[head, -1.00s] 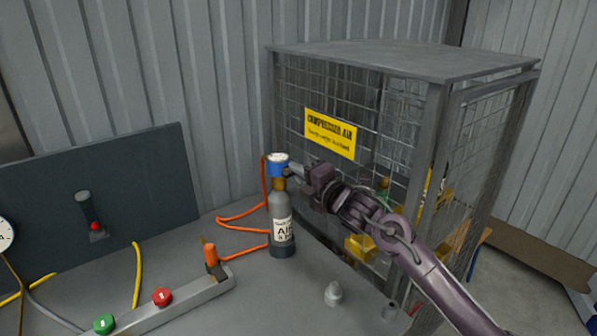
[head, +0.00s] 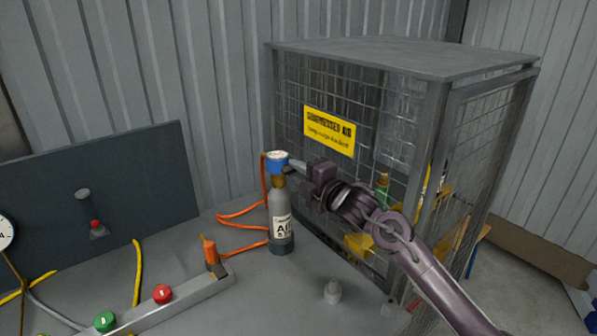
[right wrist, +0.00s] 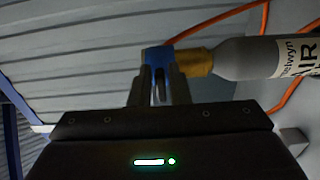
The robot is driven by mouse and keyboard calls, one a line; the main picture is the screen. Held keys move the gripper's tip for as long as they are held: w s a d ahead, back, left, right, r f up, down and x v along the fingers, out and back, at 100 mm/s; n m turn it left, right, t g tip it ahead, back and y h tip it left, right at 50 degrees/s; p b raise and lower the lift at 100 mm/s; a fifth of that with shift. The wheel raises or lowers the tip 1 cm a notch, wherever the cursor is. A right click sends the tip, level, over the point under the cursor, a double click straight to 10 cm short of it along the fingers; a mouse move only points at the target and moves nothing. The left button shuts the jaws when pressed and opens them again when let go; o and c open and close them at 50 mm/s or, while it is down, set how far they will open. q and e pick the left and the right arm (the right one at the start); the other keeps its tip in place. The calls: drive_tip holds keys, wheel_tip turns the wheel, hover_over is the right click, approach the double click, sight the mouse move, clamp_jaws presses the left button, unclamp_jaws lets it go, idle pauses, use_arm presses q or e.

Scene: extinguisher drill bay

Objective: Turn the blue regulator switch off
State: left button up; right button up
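The blue regulator switch (head: 277,168) sits on the brass neck of a grey upright air cylinder (head: 281,205) beside the mesh cage. A pale round face shows on its top. My right gripper (head: 295,165) reaches it from the right, with its fingertips at the blue part. In the right wrist view, the blue regulator switch (right wrist: 158,56) lies at and between the tips of my right gripper (right wrist: 160,72). The fingers are close together and look shut on it. The fingers hide part of the blue piece. My left gripper is not in view.
The mesh cage (head: 404,60) with a yellow sign (head: 330,130) stands right behind the cylinder. An orange hose (head: 240,217) runs left of it. A metal bar (head: 190,300) with red and green knobs lies front left. A small grey knob (head: 332,291) stands in front.

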drive_tip(key=shift+o, duration=1.3)
drive_tip(key=b+v, duration=0.1)
drive_tip(key=v, duration=0.6)
drive_tip(key=shift+s+d+b, duration=0.25)
drive_tip(key=shift+s+b, duration=0.05)
drive_tip(key=shift+b, duration=0.05)
